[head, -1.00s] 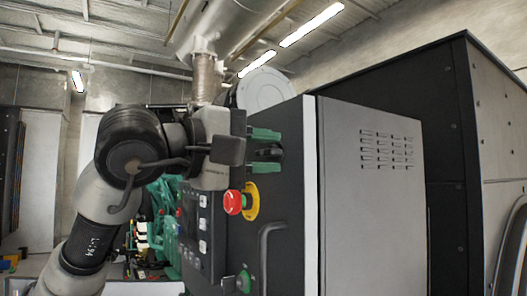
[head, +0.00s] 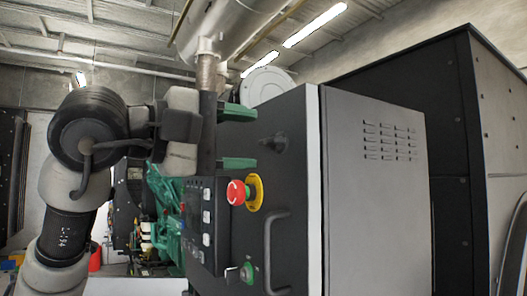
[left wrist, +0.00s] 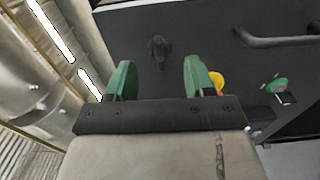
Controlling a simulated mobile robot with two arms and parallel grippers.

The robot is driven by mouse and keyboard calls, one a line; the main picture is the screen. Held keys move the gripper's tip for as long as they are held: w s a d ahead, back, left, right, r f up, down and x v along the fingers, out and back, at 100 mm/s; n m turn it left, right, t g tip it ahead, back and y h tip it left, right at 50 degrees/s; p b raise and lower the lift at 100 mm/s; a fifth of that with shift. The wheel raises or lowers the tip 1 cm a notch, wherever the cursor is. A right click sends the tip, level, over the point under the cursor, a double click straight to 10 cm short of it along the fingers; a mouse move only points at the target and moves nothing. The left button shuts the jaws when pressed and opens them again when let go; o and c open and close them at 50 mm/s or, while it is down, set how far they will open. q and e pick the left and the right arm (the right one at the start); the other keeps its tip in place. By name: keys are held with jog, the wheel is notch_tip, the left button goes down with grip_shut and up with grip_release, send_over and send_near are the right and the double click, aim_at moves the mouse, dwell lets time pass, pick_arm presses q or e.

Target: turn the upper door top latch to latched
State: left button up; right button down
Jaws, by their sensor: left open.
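The upper door top latch (head: 275,143) is a small black handle on the dark door panel, above the red emergency stop. In the head view its handle lies roughly level. It also shows in the left wrist view (left wrist: 158,52), beyond and between the fingertips. My left gripper (head: 239,138) is open and empty, its green fingers pointing at the panel, one above and one below the latch's height. The fingers stand apart from the latch, with a visible gap in the wrist view (left wrist: 160,78). My right gripper is not in view.
Below the latch are a red emergency stop (head: 237,192) on a yellow plate, a black door handle (head: 269,250) and a green-based lock (head: 247,272). A control panel (head: 204,222) juts out left of the door. A grey vented side panel (head: 372,200) is at right.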

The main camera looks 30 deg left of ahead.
pick_arm(q)
jog(key=b+v, duration=0.1)
jog(key=v, duration=0.5)
jog(key=shift+s+a+b, duration=0.2)
jog(key=shift+s+b, duration=0.1)
